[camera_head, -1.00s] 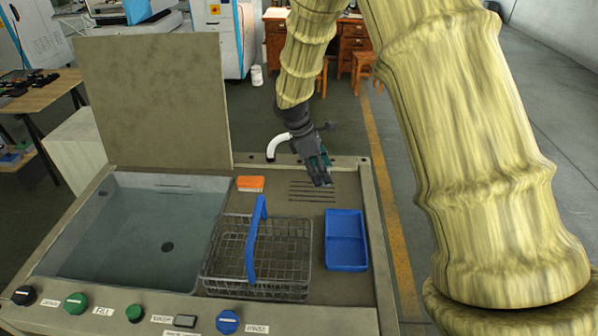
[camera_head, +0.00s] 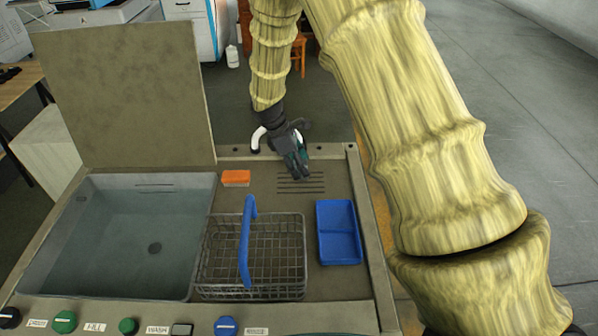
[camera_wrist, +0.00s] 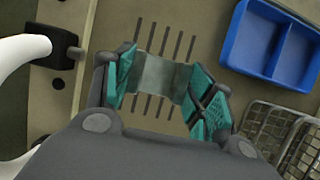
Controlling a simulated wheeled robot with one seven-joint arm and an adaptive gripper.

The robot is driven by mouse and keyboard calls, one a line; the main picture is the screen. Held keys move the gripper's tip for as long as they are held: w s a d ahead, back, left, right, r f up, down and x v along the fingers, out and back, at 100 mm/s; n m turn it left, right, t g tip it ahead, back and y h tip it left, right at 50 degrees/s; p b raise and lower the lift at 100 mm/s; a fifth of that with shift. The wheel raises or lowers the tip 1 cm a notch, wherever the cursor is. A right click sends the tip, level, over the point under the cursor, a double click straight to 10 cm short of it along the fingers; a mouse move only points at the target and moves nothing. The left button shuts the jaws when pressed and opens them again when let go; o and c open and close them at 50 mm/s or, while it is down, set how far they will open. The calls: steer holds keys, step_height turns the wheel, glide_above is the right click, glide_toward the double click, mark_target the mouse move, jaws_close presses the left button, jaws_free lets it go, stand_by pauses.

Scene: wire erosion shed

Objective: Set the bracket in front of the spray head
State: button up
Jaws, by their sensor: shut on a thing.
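My gripper (camera_head: 300,170) is low over the back right of the bench top, above the dark slots. In the wrist view its green-padded fingers (camera_wrist: 166,84) are shut on a plain grey metal piece, the bracket (camera_wrist: 158,76). The bracket is hidden or too small to make out in the head view. A white curved pipe (camera_head: 256,139), which looks like the spray head, stands at the bench's back edge, just left of my gripper. It also shows in the wrist view (camera_wrist: 18,52), on a dark mount. I cannot tell whether the bracket touches the bench.
The slots (camera_head: 301,186) lie below my gripper. An orange block (camera_head: 236,178) is left of them. A blue two-part tray (camera_head: 338,248) and a wire basket (camera_head: 285,262) with a blue handle stand nearer the front. A sink (camera_head: 120,235) with a raised lid (camera_head: 125,95) is left.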

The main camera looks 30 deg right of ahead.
steer(key=shift+s+f, duration=0.15)
steer(key=shift+f, duration=0.05)
steer(key=shift+f+p, duration=0.55)
steer(key=shift+f, duration=1.2)
steer(key=shift+f, duration=0.1)
steer(key=o, duration=1.4)
steer(key=shift+c, duration=0.2)
steer(key=b+v, duration=0.3)
steer(key=v, duration=0.9)
steer(key=shift+a, duration=0.1)
